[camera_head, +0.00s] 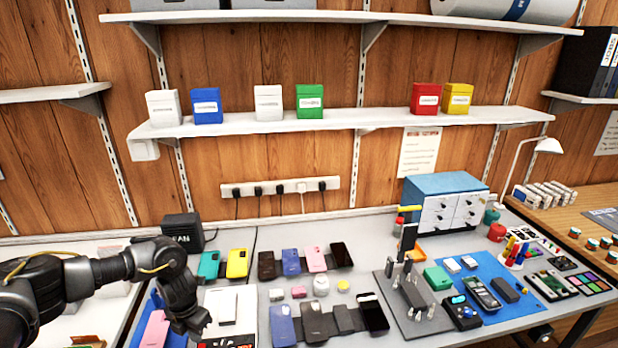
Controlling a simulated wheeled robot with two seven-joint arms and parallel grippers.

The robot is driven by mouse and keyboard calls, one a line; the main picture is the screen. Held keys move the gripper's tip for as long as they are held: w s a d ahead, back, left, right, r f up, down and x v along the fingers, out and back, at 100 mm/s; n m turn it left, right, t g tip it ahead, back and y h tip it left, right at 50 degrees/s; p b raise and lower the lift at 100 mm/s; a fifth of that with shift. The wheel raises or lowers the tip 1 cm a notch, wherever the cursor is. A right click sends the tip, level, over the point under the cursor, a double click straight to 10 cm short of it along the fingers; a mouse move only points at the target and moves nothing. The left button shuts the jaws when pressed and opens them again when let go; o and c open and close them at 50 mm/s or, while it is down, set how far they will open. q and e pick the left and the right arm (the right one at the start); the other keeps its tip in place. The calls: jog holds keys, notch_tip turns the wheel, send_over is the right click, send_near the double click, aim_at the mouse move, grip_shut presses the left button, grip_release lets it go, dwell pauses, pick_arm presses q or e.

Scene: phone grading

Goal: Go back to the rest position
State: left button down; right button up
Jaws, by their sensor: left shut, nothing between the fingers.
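My left gripper (192,322) hangs at the lower left of the head view, fingers pointing down and shut with nothing held. My left arm reaches in from the left edge to it. The gripper is just right of a pink phone (156,328) and at the left edge of a white sheet (247,310) that bears a pale flat box. I cannot tell whether it touches either. My right gripper does not show.
Several phones and cases, such as a yellow one (237,263), cover the bench (365,262). A black box (182,232) stands behind my gripper. A blue mat (532,307) with tools and a blue drawer cabinet (447,184) are at right. A shelf (340,119) with coloured boxes crosses the wall.

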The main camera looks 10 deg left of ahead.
pick_arm(q)
jog(key=s+d+f+n+t+h, duration=0.1)
jog(key=s+d+f+h, duration=0.15)
jog(key=d, duration=0.75)
jog(key=s+d+f+n+t+h, duration=0.1)
jog(key=d+f, duration=0.2)
jog(key=d, duration=0.7)
jog(key=s+d+r+n+t+h, duration=0.1)
jog(key=s+d+r+n+t, duration=0.15)
jog(key=d+n, duration=0.35)
jog(key=s+d+r+n+t+h, duration=0.1)
jog(key=s+d+r+n+t, duration=0.15)
jog(key=d+n, duration=0.45)
jog(key=s+a+n+g+y, duration=0.3)
jog(key=s+a+n+y, duration=0.2)
jog(key=s+a+n, duration=1.45)
notch_tip(320, 180, down, 28)
jog(key=f+n+g+b, duration=0.1)
jog(key=n+g+b, duration=0.1)
jog(key=b, duration=0.1)
jog(key=s+a+f+g+b, duration=0.1)
jog(key=s+a+f+b, duration=0.1)
jog(key=s+f, duration=1.4)
notch_tip(320, 180, down, 2)
jog(key=shift+s+f+m+y, duration=0.1)
jog(key=shift+s+m+y, duration=0.25)
